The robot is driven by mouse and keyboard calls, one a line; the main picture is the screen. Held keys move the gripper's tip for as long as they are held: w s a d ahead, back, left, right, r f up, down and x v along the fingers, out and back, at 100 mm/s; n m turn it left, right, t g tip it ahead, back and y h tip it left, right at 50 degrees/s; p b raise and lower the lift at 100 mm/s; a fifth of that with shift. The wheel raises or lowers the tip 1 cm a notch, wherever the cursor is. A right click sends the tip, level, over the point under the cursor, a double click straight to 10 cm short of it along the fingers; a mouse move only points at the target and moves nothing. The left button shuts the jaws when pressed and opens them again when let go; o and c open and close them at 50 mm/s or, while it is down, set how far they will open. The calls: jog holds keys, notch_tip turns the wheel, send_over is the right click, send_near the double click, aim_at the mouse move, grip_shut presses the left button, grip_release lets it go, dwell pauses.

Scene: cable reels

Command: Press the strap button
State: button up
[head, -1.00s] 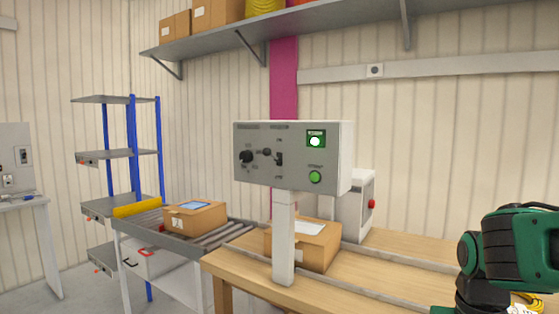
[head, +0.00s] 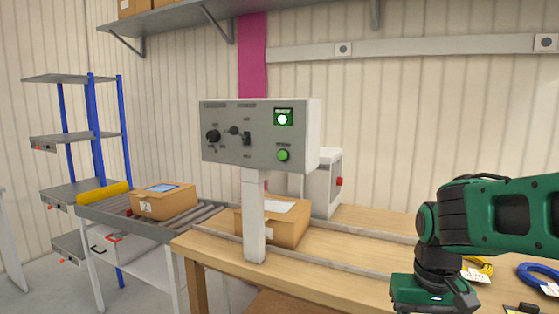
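A grey control box (head: 225,150) stands on a white post (head: 253,220) at the front edge of the wooden table. Its face carries a green round button (head: 283,155) at lower right. Above that is a lit lamp (head: 282,119) in a green square. A black knob (head: 213,136), a smaller black knob (head: 234,130) and a black switch (head: 246,139) sit on the left half. The labels are too small to read. My green and black arm is at the right, apart from the box; my gripper's fingers are below the frame.
A cardboard box (head: 289,231) lies on the table behind the post. A white machine with a red button (head: 339,181) stands behind it. Another carton (head: 164,201) is on the roller conveyor (head: 206,215). Yellow (head: 480,265) and blue (head: 541,276) cable coils lie at right.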

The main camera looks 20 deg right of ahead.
grip_shut()
dwell(1.5)
